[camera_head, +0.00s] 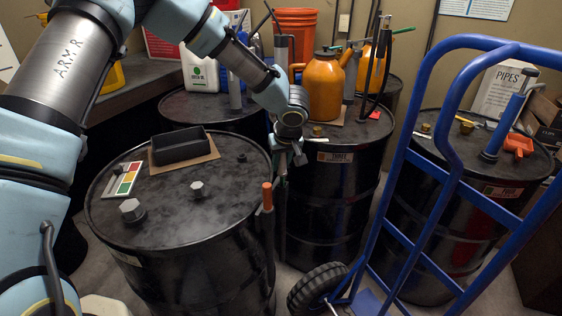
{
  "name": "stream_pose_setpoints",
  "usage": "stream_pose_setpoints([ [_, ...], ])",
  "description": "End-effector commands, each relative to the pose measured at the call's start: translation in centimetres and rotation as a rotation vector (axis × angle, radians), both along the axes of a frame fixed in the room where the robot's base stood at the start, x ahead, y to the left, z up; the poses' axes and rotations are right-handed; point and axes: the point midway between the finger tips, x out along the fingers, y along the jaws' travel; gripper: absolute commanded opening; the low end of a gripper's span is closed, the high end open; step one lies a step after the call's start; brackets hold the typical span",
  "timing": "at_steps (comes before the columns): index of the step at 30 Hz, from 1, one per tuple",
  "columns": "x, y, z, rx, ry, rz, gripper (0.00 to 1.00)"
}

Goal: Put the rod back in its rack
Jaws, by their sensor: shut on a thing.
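My gripper (290,155) is over the gap between the front left drum and the drum behind it, pointing down. It is shut on what looks like a thin grey rod (282,200), which hangs roughly upright below the jaws. The rod is small and dark against the drums, and its lower end is hard to make out. An orange-handled piece (267,195) stands upright at the right rim of the front left drum (215,232), just left of and below my gripper. I cannot tell whether it is part of the rack.
The front drum bears a black tray (180,147), a colour chart (122,180) and bolt-like plugs. A blue hand truck (440,160) stands close on the right. The middle drum holds an orange jug (323,87). A right drum (440,215) carries a blue pump (505,120).

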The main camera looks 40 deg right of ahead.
Motion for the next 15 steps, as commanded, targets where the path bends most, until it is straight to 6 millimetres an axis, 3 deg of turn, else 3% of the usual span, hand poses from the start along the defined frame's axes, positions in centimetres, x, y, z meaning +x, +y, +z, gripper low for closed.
stream_pose_setpoints([
  [15,0.01,-0.02,-0.51,0.0,-0.001,-0.001,0.0],
])
